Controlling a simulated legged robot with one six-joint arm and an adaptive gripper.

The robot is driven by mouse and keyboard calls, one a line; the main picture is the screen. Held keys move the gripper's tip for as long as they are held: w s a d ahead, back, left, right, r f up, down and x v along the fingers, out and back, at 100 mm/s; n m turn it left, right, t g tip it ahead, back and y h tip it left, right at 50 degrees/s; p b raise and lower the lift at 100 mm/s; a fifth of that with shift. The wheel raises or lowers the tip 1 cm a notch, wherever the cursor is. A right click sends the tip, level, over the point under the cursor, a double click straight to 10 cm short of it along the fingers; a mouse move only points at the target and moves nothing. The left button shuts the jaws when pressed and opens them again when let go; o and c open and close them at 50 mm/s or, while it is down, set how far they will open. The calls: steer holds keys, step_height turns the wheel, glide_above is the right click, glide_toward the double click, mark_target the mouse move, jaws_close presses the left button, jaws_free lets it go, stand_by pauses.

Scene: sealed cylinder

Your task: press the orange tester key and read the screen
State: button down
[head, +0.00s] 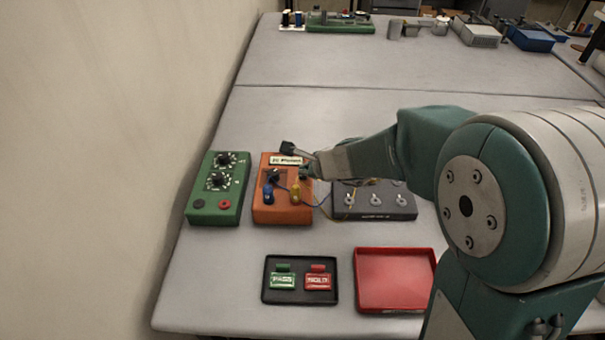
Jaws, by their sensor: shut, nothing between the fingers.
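The orange tester (266,208) stands on the grey table, left of centre. A pale strip with dark lettering (284,160) lies near its top edge; I cannot tell whether it is the screen, and I cannot read it surely. A blue post (268,194) and a yellow post (296,191) stand on its lower half, with thin wires running right. My gripper (284,168) is shut and empty, over the upper part of the tester. It hides part of the tester's face. I cannot make out the key or whether my fingertips touch anything.
A green box with two dials (207,203) stands close left. A dark grey box with several metal posts (382,212) stands right. In front are a black tray (300,299) with a green and a red tag, and an empty red tray (395,280). A wall borders the left.

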steer(key=shift+r, duration=0.7)
steer(key=shift+r, duration=2.5)
steer(key=shift+s+d+r, duration=0.1)
steer(key=shift+s+r, duration=0.05)
steer(key=s+d+r+n+h, duration=0.1)
steer(key=s+d+n+h, duration=0.1)
steer(key=s+d+n, duration=0.3)
steer(key=s+d+r+n+h, duration=0.2)
steer(key=s+d+n, duration=0.4)
steer(key=s, duration=0.5)
steer(key=s+d+r+n+g+h, duration=0.1)
steer(key=s+d+r+n+h, duration=0.1)
steer(key=s+d+n, duration=0.3)
steer(key=s+n, duration=0.2)
steer(key=s, duration=0.2)
steer(key=shift+d+n, duration=0.25)
steer(key=shift+n, duration=0.05)
